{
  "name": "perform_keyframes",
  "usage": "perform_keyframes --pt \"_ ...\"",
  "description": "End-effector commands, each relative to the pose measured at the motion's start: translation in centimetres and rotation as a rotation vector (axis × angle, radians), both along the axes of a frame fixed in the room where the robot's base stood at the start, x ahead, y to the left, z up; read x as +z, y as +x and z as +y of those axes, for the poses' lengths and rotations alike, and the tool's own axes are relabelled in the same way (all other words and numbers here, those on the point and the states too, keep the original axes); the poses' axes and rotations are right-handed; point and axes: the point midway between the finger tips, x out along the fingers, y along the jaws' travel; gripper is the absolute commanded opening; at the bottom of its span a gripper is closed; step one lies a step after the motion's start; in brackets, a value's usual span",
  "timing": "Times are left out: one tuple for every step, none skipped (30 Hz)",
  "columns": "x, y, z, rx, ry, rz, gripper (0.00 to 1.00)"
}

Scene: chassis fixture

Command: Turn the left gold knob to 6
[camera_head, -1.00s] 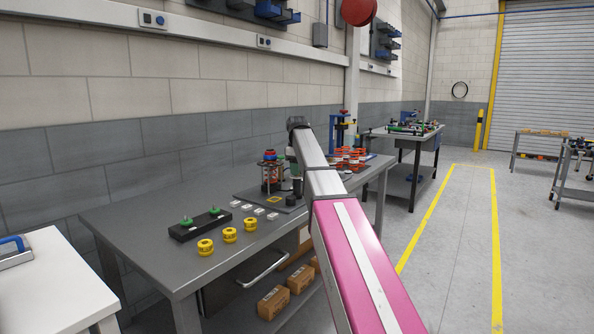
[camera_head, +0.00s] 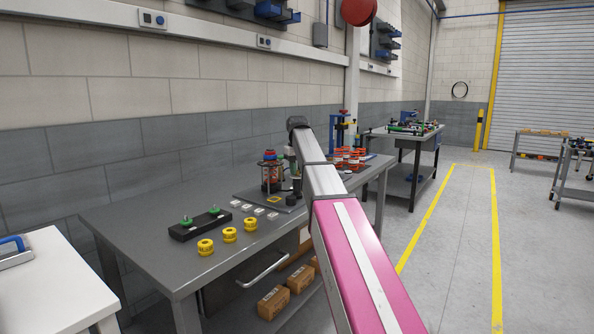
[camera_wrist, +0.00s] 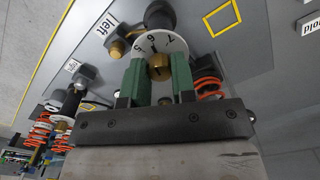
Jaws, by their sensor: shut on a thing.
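A white label reading "left" (camera_wrist: 107,26) lies beside the dial. The knob's pointer direction is hard to make out.
A smaller brass-coloured part (camera_wrist: 117,49) is close to the left finger. Orange coils (camera_wrist: 208,86) stand to the right of the fingers. On the bench (camera_head: 130,215) are a black block with green knobs (camera_head: 190,228) and several yellow rings (camera_head: 206,247).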

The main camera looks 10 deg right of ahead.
Motion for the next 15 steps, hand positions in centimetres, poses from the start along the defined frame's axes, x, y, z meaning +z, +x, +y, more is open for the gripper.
perform_keyframes --pt "0.06 0.02 0.00 -0.019 0.000 0.000 0.01" --pt "0.06 0.02 0.00 -0.028 0.000 0.000 0.01" --pt "0.06 0.02 0.00 -0.040 0.000 0.000 0.01" --pt "0.06 0.02 0.00 -0.047 0.000 0.000 0.01" --pt "0.07 0.02 0.00 -0.053 0.000 0.000 0.01" --pt "0.07 0.02 0.00 -0.059 0.000 0.000 0.01" --pt "0.07 0.02 0.00 -0.064 0.000 0.000 0.01" --pt "0.07 0.02 0.00 -0.068 0.000 0.000 0.01" --pt "0.07 0.02 0.00 -0.071 0.000 0.000 0.01" --pt "0.07 0.02 0.00 -0.073 0.000 0.000 0.01" --pt "0.07 0.02 0.00 -0.074 0.000 0.000 0.01" --pt "0.07 0.03 0.00 -0.075 0.000 0.000 0.01" --pt "0.07 0.03 0.00 -0.075 0.000 0.000 0.01" --pt "0.07 0.03 0.00 -0.075 0.000 0.000 0.01" --pt "0.07 0.03 0.00 -0.075 0.000 0.000 0.01"
